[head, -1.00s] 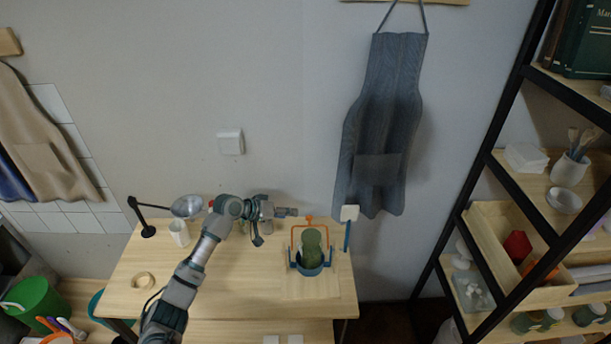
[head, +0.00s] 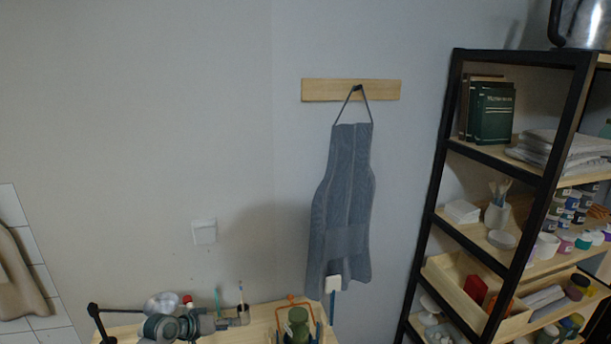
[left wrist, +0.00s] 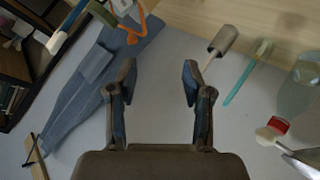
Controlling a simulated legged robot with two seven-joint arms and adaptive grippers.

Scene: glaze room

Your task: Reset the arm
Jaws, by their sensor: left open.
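My left arm reaches over the wooden table at the bottom of the head view. Its gripper (head: 240,317) points right, near the wall side of the table, with nothing visible in it. In the left wrist view the two dark fingers of my left gripper (left wrist: 160,78) stand wide apart, with only plain wall between them. My right arm and gripper are not in view.
The wooden table (head: 262,324) carries a green object (head: 298,322) by an orange handle (head: 291,300), right of my gripper. A black-jointed lamp (head: 94,312) stands left. A blue-grey apron (head: 342,200) hangs above; a black-framed shelf (head: 446,145) stands right.

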